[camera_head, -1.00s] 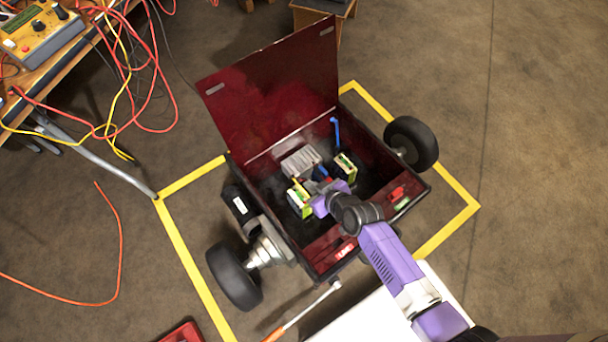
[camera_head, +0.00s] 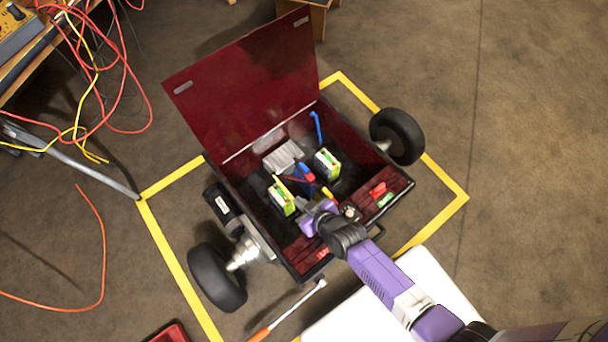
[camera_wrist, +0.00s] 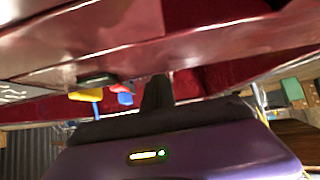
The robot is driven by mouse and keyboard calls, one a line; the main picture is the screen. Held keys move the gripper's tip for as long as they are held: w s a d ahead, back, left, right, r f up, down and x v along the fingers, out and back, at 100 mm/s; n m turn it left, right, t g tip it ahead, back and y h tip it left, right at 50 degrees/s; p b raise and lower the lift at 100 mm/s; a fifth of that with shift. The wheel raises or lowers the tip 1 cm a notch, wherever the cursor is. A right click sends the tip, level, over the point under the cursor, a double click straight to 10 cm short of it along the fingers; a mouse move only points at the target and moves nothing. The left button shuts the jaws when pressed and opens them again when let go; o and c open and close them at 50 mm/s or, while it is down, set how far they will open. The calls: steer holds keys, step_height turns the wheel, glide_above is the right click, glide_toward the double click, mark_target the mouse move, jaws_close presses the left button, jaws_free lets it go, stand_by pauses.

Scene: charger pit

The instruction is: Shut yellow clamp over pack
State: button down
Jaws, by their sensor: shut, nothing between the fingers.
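The open dark red box holds two packs with green and white labels, a left pack (camera_head: 281,201) and a right pack (camera_head: 327,164). A thin yellow bar (camera_head: 280,186) stands up at the left pack. Another yellow piece (camera_head: 328,195) lies between the packs and my gripper; I cannot tell which belongs to the clamp. A yellow piece also shows in the wrist view (camera_wrist: 86,95). My gripper (camera_head: 304,203) is shut and empty, just right of the left pack near the box's front. Its dark fingers (camera_wrist: 157,90) show below a red wall in the wrist view.
The raised lid (camera_head: 245,80) stands behind the box. A blue lever (camera_head: 317,127) stands up at the back, and red and blue parts (camera_head: 305,172) lie between the packs. Wheels (camera_head: 217,278) flank the box. Loose cables (camera_head: 92,70) hang at the left.

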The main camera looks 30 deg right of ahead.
steer(key=shift+s+d+f, duration=0.1)
steer(key=shift+s+f, duration=0.2)
steer(key=shift+f, duration=0.3)
steer(key=r+p+v, duration=0.1)
steer(key=p+v, duration=0.1)
steer(key=v, duration=0.6)
steer(key=shift+w+p, duration=0.35)
steer(key=shift+p, duration=0.05)
